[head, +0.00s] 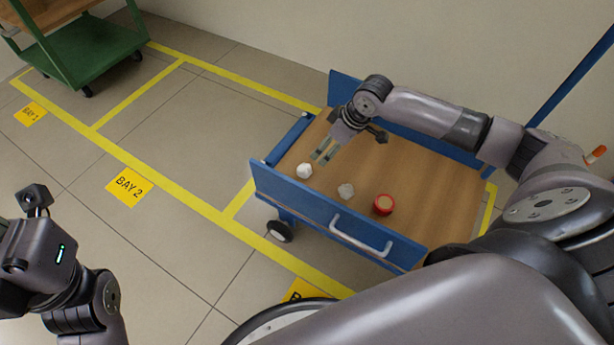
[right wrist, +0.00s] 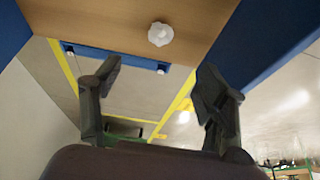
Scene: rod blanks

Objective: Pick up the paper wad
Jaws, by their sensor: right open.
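Two small pale lumps lie on the wooden bed of the blue cart. One is a bright white, faceted lump (head: 304,171) near the cart's left end; the other is a greyer, crumpled-looking lump (head: 346,191) to its right. I cannot tell for sure which is the paper wad. My right gripper (head: 323,154) is open and empty, above the bed and near the white lump. The right wrist view shows one pale knobbly lump (right wrist: 160,34), beyond the open fingers and not between them. My left gripper (head: 36,198) is at the far left; its fingers are unclear.
A red round item (head: 383,205) lies right of the greyer lump. The blue cart (head: 300,200) has raised side walls and a pale handle (head: 362,236) on the near one. A green cart (head: 85,55) stands at the upper left. Floor with yellow lines lies open between.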

